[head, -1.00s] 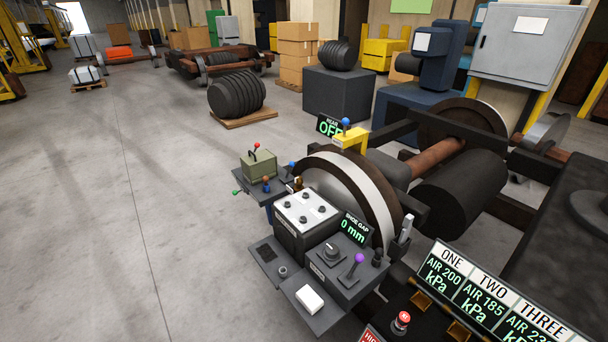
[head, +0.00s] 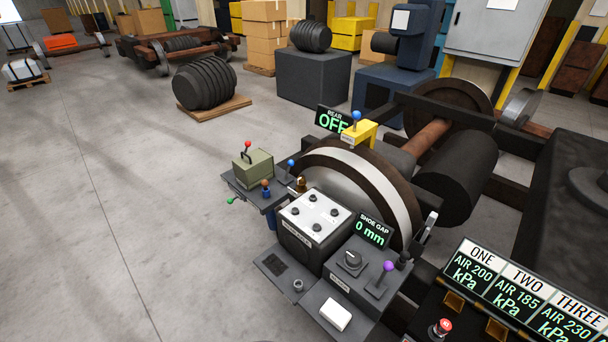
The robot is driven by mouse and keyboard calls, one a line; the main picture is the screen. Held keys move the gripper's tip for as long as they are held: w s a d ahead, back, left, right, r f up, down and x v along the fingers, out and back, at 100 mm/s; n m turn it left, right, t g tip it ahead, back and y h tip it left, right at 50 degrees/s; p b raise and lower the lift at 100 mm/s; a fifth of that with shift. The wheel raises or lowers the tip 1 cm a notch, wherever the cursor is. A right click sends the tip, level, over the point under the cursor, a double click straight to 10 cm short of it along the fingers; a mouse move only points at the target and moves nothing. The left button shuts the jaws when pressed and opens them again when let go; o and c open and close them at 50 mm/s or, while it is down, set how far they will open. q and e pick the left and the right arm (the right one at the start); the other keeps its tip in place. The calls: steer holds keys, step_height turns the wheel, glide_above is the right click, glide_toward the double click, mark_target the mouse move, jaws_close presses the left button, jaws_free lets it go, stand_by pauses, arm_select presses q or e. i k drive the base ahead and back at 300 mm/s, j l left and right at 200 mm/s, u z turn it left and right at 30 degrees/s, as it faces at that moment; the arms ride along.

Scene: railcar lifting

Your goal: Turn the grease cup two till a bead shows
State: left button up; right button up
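No grease cup marked two can be made out. A small brass-coloured fitting (head: 301,184) stands at the back left of the white-topped box, close to the wheel; it is too small to tell whether it is a grease cup, and no bead can be made out on it. The panel headed TWO (head: 518,287) reads AIR 185 kPa, between the panels ONE (head: 474,268), reading AIR 200 kPa, and THREE (head: 564,319), reading AIR 230 kPa. Neither of my grippers is in the view.
A wheel and axle (head: 405,205) stands behind the white-topped box (head: 314,214). A SHOE GAP display (head: 373,230) reads 0 mm, and a REAR display (head: 331,122) reads OFF. Open floor (head: 110,210) lies left.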

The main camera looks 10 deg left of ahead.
mark_target(301, 181)
steer(key=i+j+z, duration=0.25)
steer(key=j, duration=0.45)
steer(key=i+j+z, duration=0.1)
steer(key=j+z, duration=0.2)
steer(key=j, duration=0.35)
steer(key=j+z, duration=0.25)
steer(key=j, duration=0.5)
